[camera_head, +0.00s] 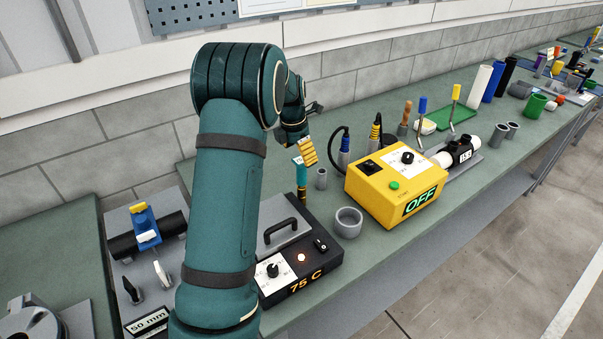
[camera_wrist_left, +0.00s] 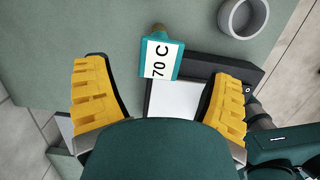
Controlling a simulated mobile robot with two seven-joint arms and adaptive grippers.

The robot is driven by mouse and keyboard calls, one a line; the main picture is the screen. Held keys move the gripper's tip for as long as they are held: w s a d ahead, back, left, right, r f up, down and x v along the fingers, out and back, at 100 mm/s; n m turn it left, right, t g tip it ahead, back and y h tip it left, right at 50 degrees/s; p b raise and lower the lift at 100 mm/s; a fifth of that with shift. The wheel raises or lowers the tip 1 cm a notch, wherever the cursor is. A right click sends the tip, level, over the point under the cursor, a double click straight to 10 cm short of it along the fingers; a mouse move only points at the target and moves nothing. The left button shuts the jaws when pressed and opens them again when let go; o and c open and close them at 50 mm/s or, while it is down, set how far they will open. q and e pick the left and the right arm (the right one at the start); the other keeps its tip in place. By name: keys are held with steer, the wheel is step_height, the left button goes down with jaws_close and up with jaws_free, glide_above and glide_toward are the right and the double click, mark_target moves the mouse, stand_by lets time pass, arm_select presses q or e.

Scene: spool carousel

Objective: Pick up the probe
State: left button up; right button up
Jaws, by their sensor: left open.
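The probe, a teal handle (camera_head: 301,173) with a brown lower end, stands by the back right corner of the black heater box (camera_head: 327,262). In the left wrist view the probe (camera_wrist_left: 160,58) shows a white label reading 70 C, between my spread fingers but apart from both. My left gripper (camera_head: 307,153) is at the probe's upper part, with yellow ribbed fingers; it is open in the left wrist view (camera_wrist_left: 162,75). Part of the probe is hidden behind a finger in the head view. My right gripper is not in view.
The heater has a lid with a black handle (camera_head: 280,230) and reads 75 C. A yellow box (camera_head: 395,187) marked OFF is to the right. Several tools stand farther along the bench.

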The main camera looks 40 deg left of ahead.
mark_target(301, 160)
arm_select(q)
steer(key=f, duration=0.3)
steer(key=shift+w+f, duration=0.25)
steer(key=shift+w, duration=0.15)
steer(key=shift+d, duration=0.1)
steer(key=c, duration=1.3)
